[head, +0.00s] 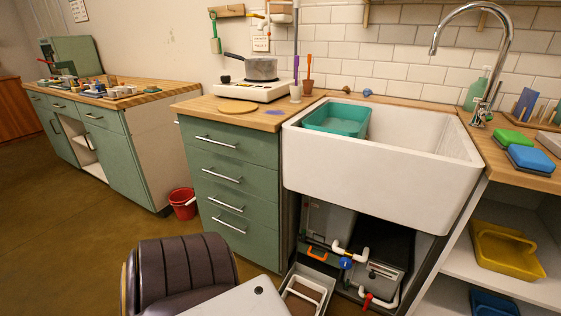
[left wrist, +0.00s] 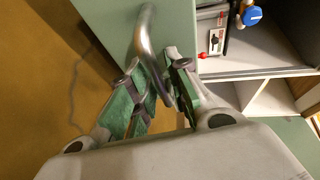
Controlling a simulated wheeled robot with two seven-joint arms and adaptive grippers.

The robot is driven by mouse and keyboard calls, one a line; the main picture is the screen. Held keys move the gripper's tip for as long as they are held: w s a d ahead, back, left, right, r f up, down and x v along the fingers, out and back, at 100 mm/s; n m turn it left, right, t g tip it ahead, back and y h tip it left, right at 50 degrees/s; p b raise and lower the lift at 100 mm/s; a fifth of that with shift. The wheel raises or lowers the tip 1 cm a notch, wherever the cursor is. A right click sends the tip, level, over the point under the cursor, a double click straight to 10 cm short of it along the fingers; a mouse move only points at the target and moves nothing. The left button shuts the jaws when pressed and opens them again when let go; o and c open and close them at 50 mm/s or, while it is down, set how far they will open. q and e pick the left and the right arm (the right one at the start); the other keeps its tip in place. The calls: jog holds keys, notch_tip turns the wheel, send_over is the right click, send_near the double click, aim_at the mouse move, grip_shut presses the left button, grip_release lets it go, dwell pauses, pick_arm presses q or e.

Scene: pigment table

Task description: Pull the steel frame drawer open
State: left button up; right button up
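In the left wrist view, my left gripper (left wrist: 158,78) has its green-padded fingers on either side of a curved steel handle (left wrist: 148,28). The fingers lie close against the bar and look shut on it. The handle stands out from a pale green front (left wrist: 177,18). I cannot tell for sure which front this is in the head view. There, a green cabinet (head: 265,153) has a stack of drawers with steel bar handles, and all look shut. A low grey frame-like tray (head: 297,283) stands under the sink, partly hidden. Neither gripper shows in the head view.
A white sink (head: 375,175) holds a teal basin (head: 337,119). Pipes with a blue valve (head: 346,263) and grey boxes fill the space below. A shelf with a yellow tray (head: 507,250) is at right. A red bucket (head: 183,204) stands on the floor left of the cabinet.

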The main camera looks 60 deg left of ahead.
pick_arm(q)
jog(key=v, duration=1.2)
dwell(0.8)
